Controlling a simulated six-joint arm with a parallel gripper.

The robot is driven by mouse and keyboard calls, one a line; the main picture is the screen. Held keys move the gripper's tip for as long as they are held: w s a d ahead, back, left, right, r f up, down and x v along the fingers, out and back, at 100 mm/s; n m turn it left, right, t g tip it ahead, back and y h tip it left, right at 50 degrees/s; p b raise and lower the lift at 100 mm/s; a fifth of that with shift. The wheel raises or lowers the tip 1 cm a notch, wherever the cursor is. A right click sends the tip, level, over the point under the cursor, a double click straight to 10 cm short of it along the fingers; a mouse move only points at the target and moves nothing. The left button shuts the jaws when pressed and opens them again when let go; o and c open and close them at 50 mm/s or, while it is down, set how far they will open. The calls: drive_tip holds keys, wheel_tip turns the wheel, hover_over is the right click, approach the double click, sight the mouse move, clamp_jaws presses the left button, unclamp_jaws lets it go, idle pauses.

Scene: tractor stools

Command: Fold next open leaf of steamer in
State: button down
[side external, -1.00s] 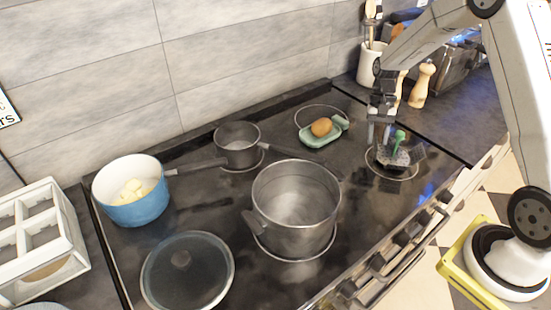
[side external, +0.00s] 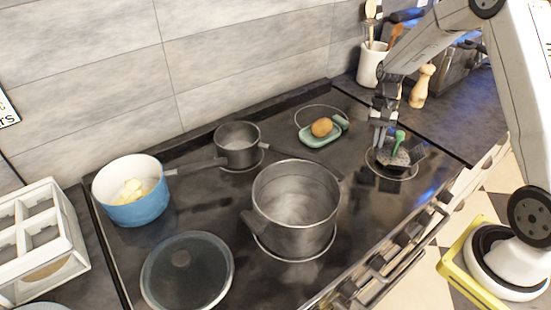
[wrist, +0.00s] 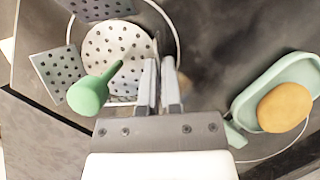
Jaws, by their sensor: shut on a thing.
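One perforated leaf (wrist: 57,72) spreads out at the left and another (wrist: 98,7) at the top. My gripper (side external: 380,146) is at the steamer's left side; in the wrist view my gripper (wrist: 160,62) is shut beside the base. The piece between its fingers, apparently a leaf edge, is mostly hidden by them.
A green dish (side external: 321,135) with a brown, egg-like item (side external: 322,127) stands left of my gripper. A large steel pot (side external: 295,208), a small saucepan (side external: 238,143), a blue pot (side external: 134,200) and a lid (side external: 187,272) occupy the hob. A pepper mill (side external: 421,86) stands behind.

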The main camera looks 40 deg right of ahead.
drive_tip(key=shift+s+d+t+y, duration=0.1)
drive_tip(key=shift+s+t+y, duration=0.1)
drive_tip(key=shift+t+y, duration=0.15)
drive_tip(key=c, duration=0.8)
unclamp_jaws()
drive_tip(key=v, duration=0.7)
drive_tip(key=shift+r, duration=0.4)
drive_tip(key=shift+w+d, duration=0.1)
